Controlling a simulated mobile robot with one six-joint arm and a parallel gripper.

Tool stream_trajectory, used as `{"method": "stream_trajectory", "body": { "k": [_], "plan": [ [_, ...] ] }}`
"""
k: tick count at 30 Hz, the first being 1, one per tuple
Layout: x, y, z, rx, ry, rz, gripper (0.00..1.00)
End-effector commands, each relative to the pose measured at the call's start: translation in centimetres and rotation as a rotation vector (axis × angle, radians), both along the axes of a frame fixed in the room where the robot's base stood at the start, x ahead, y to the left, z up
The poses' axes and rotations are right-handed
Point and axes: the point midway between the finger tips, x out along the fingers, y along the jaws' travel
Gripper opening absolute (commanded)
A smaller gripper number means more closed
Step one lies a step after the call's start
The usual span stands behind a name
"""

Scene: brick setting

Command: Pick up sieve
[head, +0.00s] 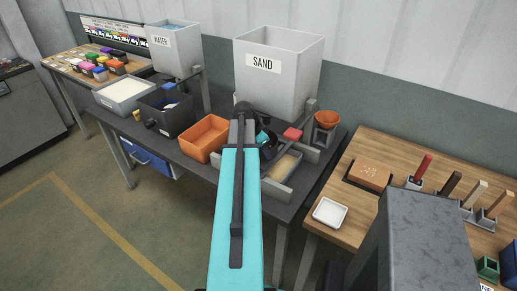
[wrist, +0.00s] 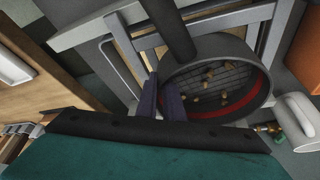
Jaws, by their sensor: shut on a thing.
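The sieve (wrist: 222,82) shows in the wrist view, right of centre. It has a round dark grey wall, a mesh floor and a red band inside, with several small tan lumps on the mesh. My gripper (wrist: 161,98) is at the left side of the sieve, its two dark purple fingers shut on the wall there. In the head view my arm covers most of the sieve and the fingers.
The dark bench carries a SAND bin (head: 278,80), a WATER bin (head: 176,52), an orange tray (head: 205,138) and a grey frame box (head: 286,172).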

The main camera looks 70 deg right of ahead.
Motion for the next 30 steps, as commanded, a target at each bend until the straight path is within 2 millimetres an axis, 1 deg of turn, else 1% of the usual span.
{"method": "stream_trajectory", "body": {
  "k": [11, 17, 22, 26, 30],
  "plan": [
    [0.1, 0.2, 0.1, 0.002, -0.001, 0.001, 0.0],
    [0.2, 0.8, 0.5, 0.003, -0.001, 0.002, 0.0],
    [0.5, 1.8, 1.5, 0.001, -0.001, 0.002, 0.0],
    [0.8, 3.6, 2.3, 0.0, -0.002, 0.002, 0.0],
    [1.4, 5.7, 3.4, -0.001, -0.001, 0.002, 0.0]
  ]
}}
